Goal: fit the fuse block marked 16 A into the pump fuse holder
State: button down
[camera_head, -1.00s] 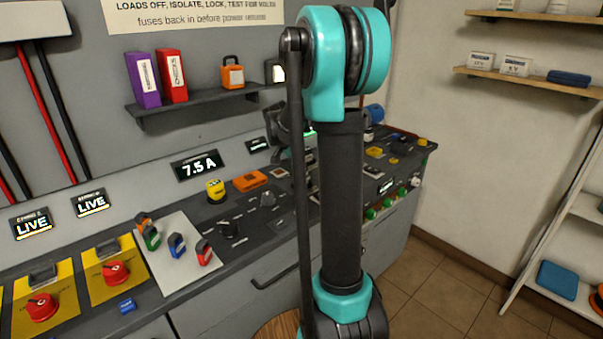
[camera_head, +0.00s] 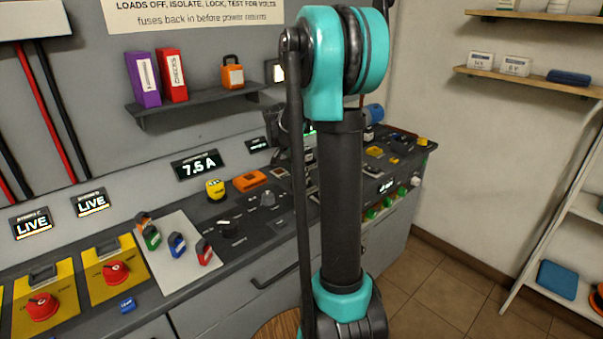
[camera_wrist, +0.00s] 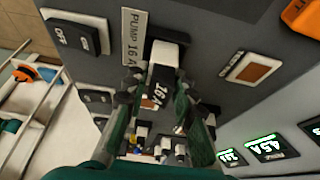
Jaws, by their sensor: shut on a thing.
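In the wrist view my gripper (camera_wrist: 160,112) is shut on a dark block with white lettering, the 16 A fuse block (camera_wrist: 157,92). The block sits between the two fingers, with its marking facing the camera. Just beyond it is a dark piece with a pale face (camera_wrist: 165,54), next to the label reading PUMP 16 A (camera_wrist: 133,36). This is at the pump fuse holder, but I cannot tell how deep the block sits or whether it touches the holder.
A switch marked OFF (camera_wrist: 72,35) is beside the label. An orange-brown square (camera_wrist: 258,69) and a lit display (camera_wrist: 268,149) are on the other side.

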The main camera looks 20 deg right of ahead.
jog(key=shift+f, duration=0.3)
jog(key=c, duration=1.5)
grip_release()
jog(key=shift+c, duration=0.2)
jog(key=v, duration=1.1)
jog(key=shift+s+a+f, duration=0.1)
jog(key=shift+s, duration=0.05)
